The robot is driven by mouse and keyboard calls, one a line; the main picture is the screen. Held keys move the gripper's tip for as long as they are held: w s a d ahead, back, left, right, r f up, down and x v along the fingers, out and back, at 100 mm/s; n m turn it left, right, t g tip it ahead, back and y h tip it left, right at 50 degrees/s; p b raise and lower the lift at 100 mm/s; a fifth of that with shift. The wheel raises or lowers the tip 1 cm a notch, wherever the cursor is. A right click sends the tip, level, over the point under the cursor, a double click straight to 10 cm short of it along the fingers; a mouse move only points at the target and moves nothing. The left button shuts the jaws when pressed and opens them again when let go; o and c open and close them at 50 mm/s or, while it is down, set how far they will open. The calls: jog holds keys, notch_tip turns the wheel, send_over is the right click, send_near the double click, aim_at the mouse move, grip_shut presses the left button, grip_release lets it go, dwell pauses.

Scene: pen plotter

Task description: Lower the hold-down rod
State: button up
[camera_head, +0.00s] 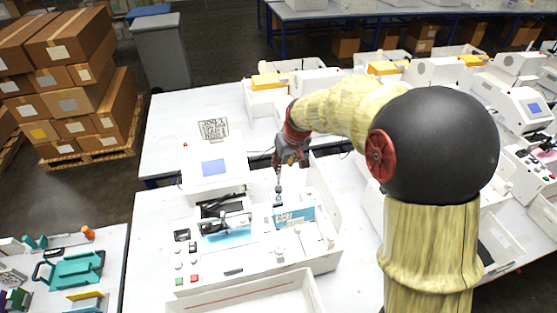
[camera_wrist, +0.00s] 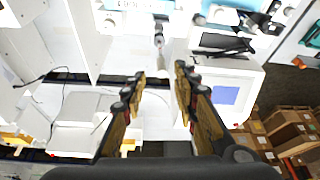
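The pen plotter is a white machine (camera_head: 255,262) on the white table in the head view, with blue panels and dark bars in its bed. A thin grey upright rod (camera_head: 278,188) stands beside the blue label panel, just below my gripper (camera_head: 289,158). It looks like the hold-down rod, but I cannot be sure. In the wrist view a grey metal rod (camera_wrist: 159,40) lies ahead of my gripper (camera_wrist: 158,76), between the fingertips in the picture and apart from them. The two fingers are spread with nothing between them. The rod's lower end is hard to make out.
A white unit with a blue screen (camera_head: 213,167) stands behind the plotter; its screen also shows in the wrist view (camera_wrist: 224,95). Black bars (camera_wrist: 226,48) cross the bed nearby. The plotter's right side wall (camera_head: 325,190) is close to my arm. Stacked cartons (camera_head: 70,85) stand far left.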

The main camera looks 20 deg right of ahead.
jog(key=x, duration=0.2)
jog(key=p+x, duration=0.1)
jog(key=x, duration=0.3)
jog(key=shift+w+a, duration=0.25)
jog(key=shift+w, duration=0.1)
jog(key=shift+w+d+f, duration=0.1)
jog(key=shift+w+f, duration=0.15)
jog(key=shift+f, duration=0.15)
jog(key=shift+s, duration=0.1)
jog(key=shift+c, duration=0.3)
jog(key=shift+c, duration=0.7)
grip_shut()
